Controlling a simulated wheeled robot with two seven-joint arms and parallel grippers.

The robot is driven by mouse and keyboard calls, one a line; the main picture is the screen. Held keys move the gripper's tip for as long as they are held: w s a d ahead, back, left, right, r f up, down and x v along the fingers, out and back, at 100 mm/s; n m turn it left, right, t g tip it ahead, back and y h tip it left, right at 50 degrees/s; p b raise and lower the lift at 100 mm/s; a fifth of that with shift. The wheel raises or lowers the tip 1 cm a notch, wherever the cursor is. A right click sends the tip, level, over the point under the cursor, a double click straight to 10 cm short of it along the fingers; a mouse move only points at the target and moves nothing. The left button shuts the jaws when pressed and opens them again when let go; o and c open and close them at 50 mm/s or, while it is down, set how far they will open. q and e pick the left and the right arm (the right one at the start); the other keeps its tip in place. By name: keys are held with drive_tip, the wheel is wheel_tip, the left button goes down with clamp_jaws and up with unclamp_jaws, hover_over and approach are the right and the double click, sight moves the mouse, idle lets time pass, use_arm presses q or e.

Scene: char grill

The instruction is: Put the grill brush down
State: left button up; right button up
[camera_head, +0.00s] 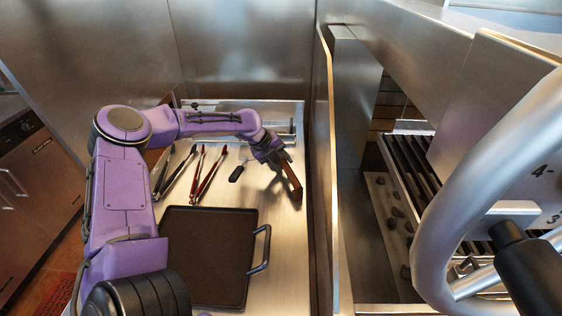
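The grill brush (289,181) shows as a brown, wooden-looking bar at the right side of the steel counter. My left gripper (276,160) is at its upper end, with its fingers closed around it. The brush slants down to the right, close to the counter's right edge. I cannot tell whether its lower end touches the counter. The brush's bristles are not distinguishable, and the fingers hide part of it. My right gripper is not in view.
On the steel counter (285,235) lie a dark griddle tray (210,250), red-handled tongs (208,175), dark tongs (172,175) and a small black-handled tool (237,173). A wall panel (322,170) separates the counter from the grill grate (412,170). A large metal wheel (440,225) stands at right.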

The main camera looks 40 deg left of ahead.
use_arm(q)
drive_tip(key=shift+o, duration=0.5)
drive_tip(key=shift+s+a+r, duration=0.1)
drive_tip(key=shift+s+r, duration=0.25)
drive_tip(key=shift+s, duration=0.3)
drive_tip(key=shift+w+r, duration=0.15)
drive_tip(key=p+v, duration=0.7)
drive_tip(key=v, duration=0.4)
drive_tip(key=shift+s, duration=0.35)
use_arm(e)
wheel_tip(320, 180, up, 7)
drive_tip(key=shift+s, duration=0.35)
use_arm(q)
drive_tip(key=shift+w+a, duration=0.1)
